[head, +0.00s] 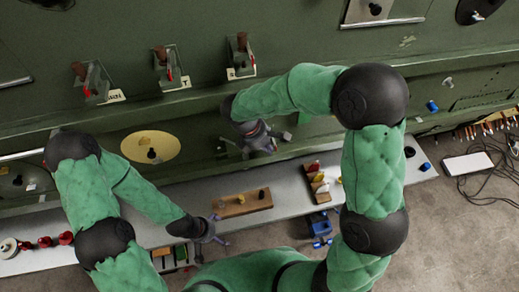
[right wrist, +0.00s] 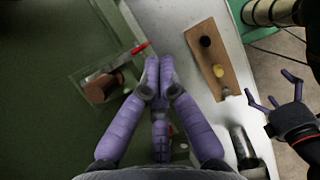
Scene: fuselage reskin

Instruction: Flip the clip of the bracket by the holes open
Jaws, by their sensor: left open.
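In the right wrist view a bracket (right wrist: 108,82) with a brown cylinder and a red-tipped lever is fixed to the green panel, left of my right gripper (right wrist: 158,68). The purple fingertips are close together, with nothing seen between them, and look apart from the bracket. In the head view my right gripper (head: 268,138) is in front of the lower panel and hides part of it. Three similar brackets, left (head: 92,82), middle (head: 168,68) and right (head: 240,56), sit higher up. I cannot make out which one has holes beside it. My left gripper (head: 212,230) is open and empty by the shelf.
A grey shelf (head: 300,205) runs below the green fuselage panel. It carries a wooden block with pegs (head: 242,203), another peg block (head: 316,182) and red parts (head: 46,242). A blue tool (head: 320,226) is at the shelf's front. Cables lie on the floor at right.

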